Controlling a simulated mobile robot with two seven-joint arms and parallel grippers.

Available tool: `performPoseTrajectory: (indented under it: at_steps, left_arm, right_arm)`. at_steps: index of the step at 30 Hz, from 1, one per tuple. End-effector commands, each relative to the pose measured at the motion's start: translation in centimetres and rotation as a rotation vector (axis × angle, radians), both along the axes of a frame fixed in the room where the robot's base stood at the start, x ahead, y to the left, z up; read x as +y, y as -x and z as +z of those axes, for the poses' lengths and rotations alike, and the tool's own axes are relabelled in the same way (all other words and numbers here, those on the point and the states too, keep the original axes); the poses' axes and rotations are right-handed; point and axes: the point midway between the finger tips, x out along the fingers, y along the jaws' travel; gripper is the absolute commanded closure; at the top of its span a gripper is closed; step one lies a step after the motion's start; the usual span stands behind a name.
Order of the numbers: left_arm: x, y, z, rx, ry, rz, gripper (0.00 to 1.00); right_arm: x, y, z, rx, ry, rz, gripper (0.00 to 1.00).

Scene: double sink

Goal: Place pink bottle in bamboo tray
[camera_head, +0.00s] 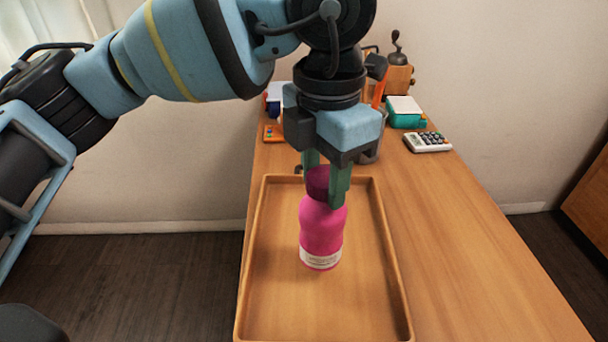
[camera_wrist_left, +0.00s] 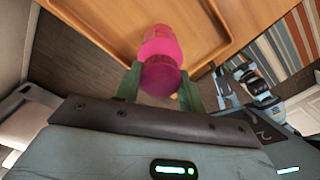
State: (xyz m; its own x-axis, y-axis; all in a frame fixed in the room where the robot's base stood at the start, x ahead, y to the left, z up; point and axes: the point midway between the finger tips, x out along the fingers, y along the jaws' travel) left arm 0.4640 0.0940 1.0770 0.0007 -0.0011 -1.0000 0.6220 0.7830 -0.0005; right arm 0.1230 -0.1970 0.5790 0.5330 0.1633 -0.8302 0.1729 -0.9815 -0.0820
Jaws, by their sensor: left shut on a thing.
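The pink bottle (camera_head: 322,232) is upright, with a darker magenta cap and a pale label band near its base. My left gripper (camera_head: 328,185) comes down from above and is shut on the cap, one green finger on each side. The bottle also shows in the left wrist view (camera_wrist_left: 161,46), with its cap (camera_wrist_left: 160,76) between the fingers. The bamboo tray (camera_head: 377,238) lies on the table under the bottle. The bottle is within the tray's outline; whether its base touches the tray floor I cannot tell. My right gripper is not clearly in view.
The wooden table (camera_head: 470,250) is clear to the right of the tray. At the back stand a white calculator (camera_head: 428,142), a teal box (camera_head: 405,112) and a wooden grinder (camera_head: 398,72). The tray's left rim lies close to the table's left edge.

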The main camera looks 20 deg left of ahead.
Motion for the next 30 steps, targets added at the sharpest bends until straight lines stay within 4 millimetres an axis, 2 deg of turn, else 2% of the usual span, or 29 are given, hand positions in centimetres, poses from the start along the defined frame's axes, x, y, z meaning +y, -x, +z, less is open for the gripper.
performPoseTrajectory:
  at_steps: [3, 6, 14, 19, 24, 30]
  left_arm:
    - [1.7, -1.5, -0.1, -0.001, -0.001, 0.004, 0.84]
    - [2.5, -2.3, -0.3, -0.001, 0.0, 0.002, 0.84]
    - [2.9, -2.7, -0.4, 0.0, 0.0, -0.001, 0.84]
    - [4.1, -3.7, -0.5, 0.0, 0.0, 0.004, 0.84]
    - [3.9, -3.5, -3.3, 0.002, -0.001, -0.001, 0.84]
    - [3.9, -3.5, -4.0, -0.002, 0.0, 0.0, 0.84]
  right_arm:
    - [0.0, 0.0, 0.2, 0.0, 0.0, 0.0, 0.16]
    - [0.0, 0.0, 0.2, -0.001, 0.001, -0.001, 0.16]
    - [0.1, -0.1, 0.2, -0.003, -0.001, -0.003, 0.16]
    - [0.1, -0.4, 0.4, -0.008, -0.001, -0.003, 0.16]
    - [0.1, -0.6, 0.5, -0.012, -0.001, -0.004, 0.16]
    - [0.1, -0.6, 0.5, -0.012, -0.001, -0.004, 0.16]
